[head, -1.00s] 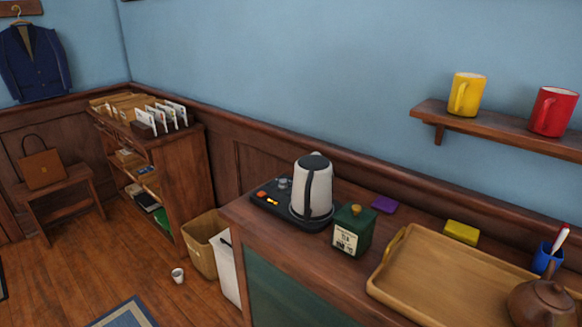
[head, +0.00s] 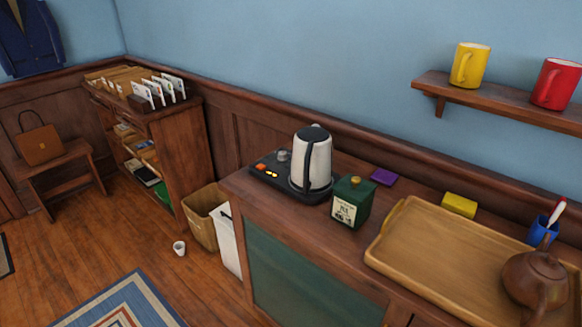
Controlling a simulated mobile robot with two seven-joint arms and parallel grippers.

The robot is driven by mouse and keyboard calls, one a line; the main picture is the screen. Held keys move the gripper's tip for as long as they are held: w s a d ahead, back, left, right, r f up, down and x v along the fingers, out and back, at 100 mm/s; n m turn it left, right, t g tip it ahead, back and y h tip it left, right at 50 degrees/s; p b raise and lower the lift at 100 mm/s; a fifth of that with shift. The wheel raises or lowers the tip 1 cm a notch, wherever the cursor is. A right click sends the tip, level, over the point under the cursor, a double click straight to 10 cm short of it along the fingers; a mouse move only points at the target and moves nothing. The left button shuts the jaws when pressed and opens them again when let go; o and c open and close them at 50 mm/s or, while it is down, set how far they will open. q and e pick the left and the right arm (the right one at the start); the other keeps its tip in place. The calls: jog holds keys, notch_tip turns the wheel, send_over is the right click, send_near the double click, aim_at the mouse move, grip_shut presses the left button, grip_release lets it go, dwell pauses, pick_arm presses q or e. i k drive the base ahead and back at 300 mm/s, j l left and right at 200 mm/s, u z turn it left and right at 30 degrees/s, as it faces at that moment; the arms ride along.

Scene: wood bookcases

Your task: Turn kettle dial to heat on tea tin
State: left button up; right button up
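The white kettle (head: 311,162) with a black handle and lid stands upright on a black base (head: 265,181) on the wooden counter. A small grey dial (head: 283,155) sits at the back of the base, left of the kettle. An orange button (head: 261,167) and small lit yellow marks (head: 272,174) show on the base. The dark green tea tin (head: 352,203) stands just right of the kettle, with a cream label whose small print I cannot read. Neither of my grippers is in view.
A wooden tray (head: 410,250) with a brown teapot (head: 535,282) takes the counter's right. A purple block (head: 383,177), a yellow block (head: 459,205) and a blue cup (head: 541,231) stand along the back. A wicker basket (head: 201,222) and a small white cup (head: 179,248) are on the floor.

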aim_at(282, 156)
jog(key=i+j+z, duration=0.1)
jog(key=z, duration=0.9)
jog(key=j+z, duration=0.55)
jog(key=j, duration=0.25)
jog(key=j+z, duration=0.2)
jog(key=j, duration=0.6)
jog(key=k+j+z, duration=0.15)
jog(key=j, duration=0.6)
jog(key=i, duration=0.05)
